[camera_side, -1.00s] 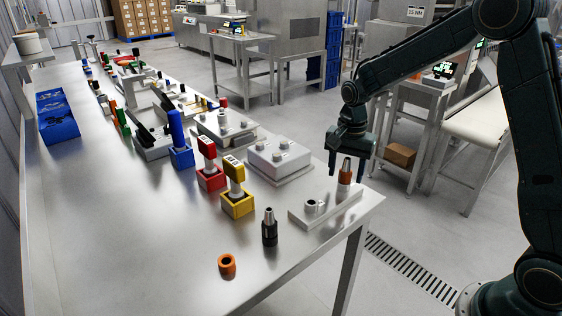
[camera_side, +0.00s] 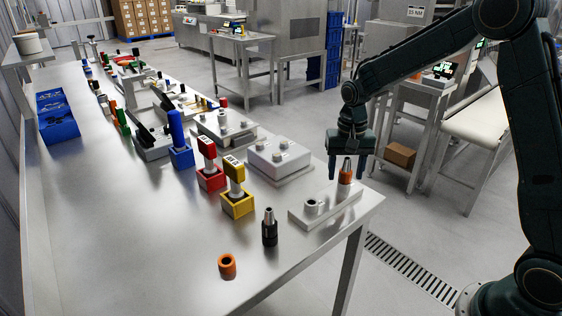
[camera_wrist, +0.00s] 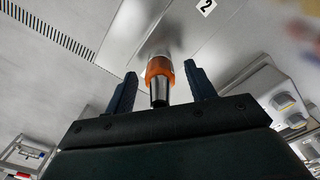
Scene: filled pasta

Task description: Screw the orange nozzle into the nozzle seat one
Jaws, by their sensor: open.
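The orange nozzle (camera_side: 346,172), with an orange collar and a grey tapered tip, stands upright at the right end of a light seat block (camera_side: 296,217). A second round seat (camera_side: 312,206) on that block is empty. My gripper (camera_side: 350,176) is open with its fingers pointing down near the nozzle. In the wrist view the nozzle (camera_wrist: 159,76) shows between the two fingers (camera_wrist: 162,86), apart from both. A label with "2" (camera_wrist: 206,6) is beside it. I cannot tell how deep the nozzle sits in its seat.
A black nozzle (camera_side: 269,228) and a loose orange ring (camera_side: 227,265) stand on the table in front. A white block with knobs (camera_side: 281,160) and yellow (camera_side: 237,204), red (camera_side: 210,178) and blue (camera_side: 181,155) holders are to the left. The table's right edge is close.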

